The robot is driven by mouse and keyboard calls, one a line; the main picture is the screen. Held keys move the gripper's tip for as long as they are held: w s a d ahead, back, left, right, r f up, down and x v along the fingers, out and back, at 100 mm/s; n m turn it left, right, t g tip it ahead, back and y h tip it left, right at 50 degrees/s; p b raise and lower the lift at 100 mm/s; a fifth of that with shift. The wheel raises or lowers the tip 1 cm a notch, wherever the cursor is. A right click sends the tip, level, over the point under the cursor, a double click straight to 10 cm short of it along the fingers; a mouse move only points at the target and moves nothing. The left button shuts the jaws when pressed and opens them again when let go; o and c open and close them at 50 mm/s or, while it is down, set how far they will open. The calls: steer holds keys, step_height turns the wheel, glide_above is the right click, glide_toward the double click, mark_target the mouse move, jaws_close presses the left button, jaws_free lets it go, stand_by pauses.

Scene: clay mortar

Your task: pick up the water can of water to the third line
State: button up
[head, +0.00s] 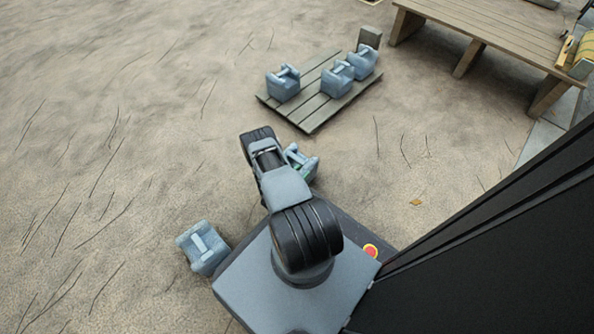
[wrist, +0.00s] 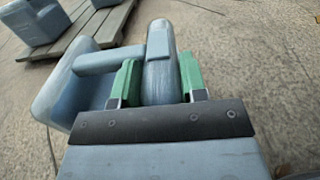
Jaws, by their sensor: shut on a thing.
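A blue-grey water can (head: 304,160) is just beyond my arm in the head view, partly hidden by it. In the wrist view the same can (wrist: 70,95) fills the left and middle. My gripper (wrist: 158,82) has its two green fingers on either side of the can's rounded handle bar, shut on it. In the head view my gripper is mostly hidden behind my arm, with a bit of green showing beside the can. I cannot tell whether the can touches the ground. No level lines or water can be made out.
A slatted wooden pallet (head: 318,112) holds three similar cans (head: 284,84), (head: 337,78), (head: 362,61). Another can (head: 203,247) is on the ground left of my base. A small block (head: 370,37) and a wooden platform (head: 480,28) are beyond. The sandy ground at left is clear.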

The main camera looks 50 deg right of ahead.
jaws_close()
steer(key=shift+w+d+r, duration=0.1)
steer(key=shift+w+r, duration=0.05)
steer(key=shift+r, duration=0.1)
steer(key=shift+r, duration=0.1)
